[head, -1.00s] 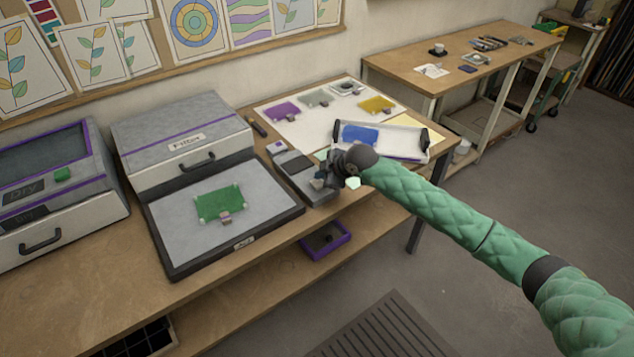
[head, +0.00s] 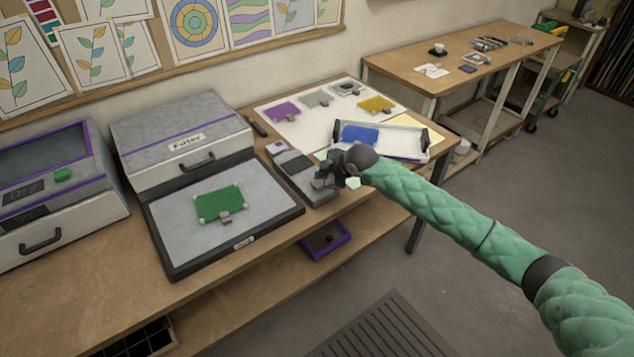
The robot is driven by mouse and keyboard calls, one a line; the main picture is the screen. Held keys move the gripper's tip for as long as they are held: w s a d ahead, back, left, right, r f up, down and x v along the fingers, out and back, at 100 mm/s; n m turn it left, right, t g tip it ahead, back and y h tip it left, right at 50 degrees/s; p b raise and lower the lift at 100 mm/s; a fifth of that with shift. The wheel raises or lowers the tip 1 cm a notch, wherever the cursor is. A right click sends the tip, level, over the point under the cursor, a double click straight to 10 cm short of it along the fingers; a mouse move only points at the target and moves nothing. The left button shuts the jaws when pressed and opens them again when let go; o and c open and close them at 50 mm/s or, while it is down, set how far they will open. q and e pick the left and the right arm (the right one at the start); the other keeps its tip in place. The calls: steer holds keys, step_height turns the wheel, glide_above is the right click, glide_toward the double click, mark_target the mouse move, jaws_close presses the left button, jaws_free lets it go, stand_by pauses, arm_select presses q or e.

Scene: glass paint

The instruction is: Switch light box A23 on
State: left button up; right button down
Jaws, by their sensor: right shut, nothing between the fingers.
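The light box (head: 168,240) is a flat grey panel in a black frame on the bench. A small label (head: 243,242) sits on its front edge, too small to read surely. The panel looks plain grey, with no glow. A green glass piece (head: 219,204) with a small clip lies on it. My right gripper (head: 322,181) is shut and empty, to the right of the light box, over the low grey device (head: 300,169). The gripper hides part of that device. My left gripper is out of view.
A grey case labelled Filter (head: 187,143) stands behind the light box, and a Dry box (head: 60,215) is at left. A white tray (head: 410,147) with blue glass lies at right. A purple-rimmed bin (head: 325,241) sits on the lower shelf.

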mark_target(320, 183)
steer(key=shift+f, duration=0.15)
steer(key=shift+f, duration=0.25)
stand_by(0.3)
steer(key=shift+f+b, duration=0.25)
steer(key=shift+b, duration=0.1)
stand_by(0.3)
steer(key=shift+r+p, duration=0.35)
steer(key=shift+r, duration=0.35)
steer(key=shift+r+p, duration=1.6)
steer(key=shift+r, duration=1.4)
steer(key=shift+a, duration=0.1)
